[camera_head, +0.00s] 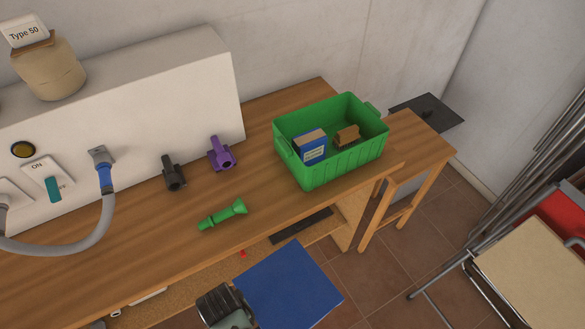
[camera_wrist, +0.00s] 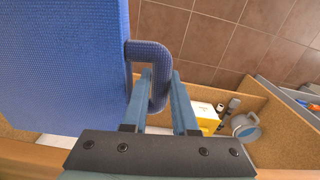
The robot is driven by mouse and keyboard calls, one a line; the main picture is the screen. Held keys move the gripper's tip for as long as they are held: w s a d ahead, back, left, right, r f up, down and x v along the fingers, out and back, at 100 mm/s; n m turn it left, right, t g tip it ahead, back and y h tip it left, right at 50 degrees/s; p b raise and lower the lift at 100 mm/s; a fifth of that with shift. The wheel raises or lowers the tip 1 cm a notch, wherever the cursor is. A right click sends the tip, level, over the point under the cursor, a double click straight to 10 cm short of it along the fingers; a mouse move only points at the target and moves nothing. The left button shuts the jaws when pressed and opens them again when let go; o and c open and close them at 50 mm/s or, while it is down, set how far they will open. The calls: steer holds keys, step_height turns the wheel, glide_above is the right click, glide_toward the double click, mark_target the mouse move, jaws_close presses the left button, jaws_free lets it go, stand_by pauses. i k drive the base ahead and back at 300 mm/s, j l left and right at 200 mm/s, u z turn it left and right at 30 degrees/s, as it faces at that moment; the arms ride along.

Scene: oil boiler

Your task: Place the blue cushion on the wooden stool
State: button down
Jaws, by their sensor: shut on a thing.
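The blue cushion (camera_head: 290,285) is held in front of the workbench's front edge, at the bottom of the head view. It fills the left of the wrist view (camera_wrist: 60,65), with a loop handle (camera_wrist: 160,48) on its side. My gripper (camera_wrist: 161,85) is shut on this loop, one finger passing through it. In the head view only a dark part of my gripper shows at the cushion's left, and the fingertips are hidden. The wooden stool (camera_head: 430,138) stands beyond the bench's right end, by the wall, its top partly behind the green crate.
The green crate (camera_head: 345,168) with boxes stands on the workbench (camera_head: 265,185), near a green flashlight (camera_head: 223,214). A beige-topped, metal-legged seat (camera_head: 535,265) and leaning folded chairs are at right. Open tiled floor (camera_head: 385,275) lies between. A shelf below holds a grey bucket (camera_wrist: 245,128).

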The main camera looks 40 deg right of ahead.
mark_target(403, 141)
steer(key=l+z, duration=0.1)
steer(key=z, duration=0.35)
steer(key=i+l+z, duration=0.1)
steer(key=z, duration=0.4)
steer(key=i+z, duration=0.15)
steer(key=z, duration=0.3)
steer(key=i+l+z, duration=0.15)
steer(key=i+z, duration=0.3)
steer(key=i, duration=0.15)
steer(key=i+z, duration=0.5)
steer(key=i, duration=0.15)
steer(key=i+u, duration=0.15)
steer(key=u, duration=0.35)
steer(key=i+l+u, duration=0.1)
steer(key=u, duration=0.4)
steer(key=i+l+u, duration=0.15)
steer(key=u, duration=0.3)
